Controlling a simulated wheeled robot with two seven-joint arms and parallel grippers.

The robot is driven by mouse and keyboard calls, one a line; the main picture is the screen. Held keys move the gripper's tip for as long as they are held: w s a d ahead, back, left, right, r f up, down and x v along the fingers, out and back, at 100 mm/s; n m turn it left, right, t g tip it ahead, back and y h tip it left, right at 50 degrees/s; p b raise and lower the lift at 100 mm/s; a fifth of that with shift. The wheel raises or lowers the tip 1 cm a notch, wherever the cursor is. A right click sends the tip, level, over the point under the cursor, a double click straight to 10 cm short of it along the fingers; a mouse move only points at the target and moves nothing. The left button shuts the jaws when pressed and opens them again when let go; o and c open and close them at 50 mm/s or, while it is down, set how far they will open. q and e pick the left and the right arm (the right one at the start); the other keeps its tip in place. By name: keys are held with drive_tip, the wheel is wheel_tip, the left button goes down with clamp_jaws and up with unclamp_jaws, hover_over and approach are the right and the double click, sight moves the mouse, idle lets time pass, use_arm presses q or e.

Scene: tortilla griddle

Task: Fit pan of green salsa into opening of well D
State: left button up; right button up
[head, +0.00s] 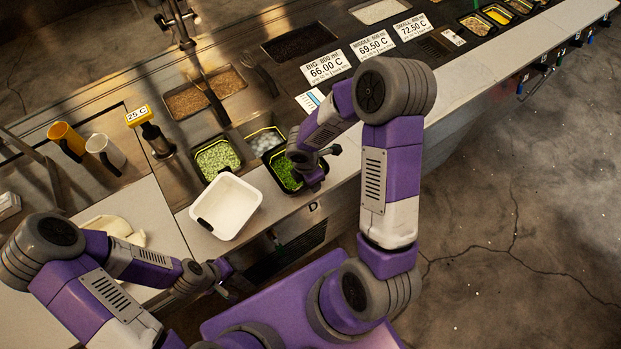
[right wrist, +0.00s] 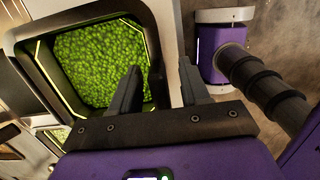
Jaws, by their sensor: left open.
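The pan of green salsa (head: 283,176) is dark, with a yellow-edged inside, and stands at the counter's front edge by the letter D (head: 313,207). My right arm partly covers it in the head view, so I cannot tell how deep it sits in well D. In the right wrist view the green salsa (right wrist: 100,62) fills the pan. My right gripper (right wrist: 160,68) has one finger inside the pan wall and one outside, with a gap showing beside the wall. My left gripper (head: 228,284) is open and empty, low in front of the counter.
A white empty tub (head: 230,203) stands left of the salsa pan. Behind are a pan of paler green food (head: 217,157) and a pan of whitish food (head: 265,143). A 25 C sensor (head: 150,130) and two cups (head: 105,150) stand further left. Price signs (head: 370,46) stand behind my right arm.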

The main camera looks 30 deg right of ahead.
drive_tip(key=shift+r, duration=0.3)
drive_tip(key=r, duration=0.4)
drive_tip(key=a+r+p, duration=0.1)
drive_tip(key=r, duration=0.2)
drive_tip(key=shift+a, duration=0.1)
drive_tip(key=shift+f, duration=0.1)
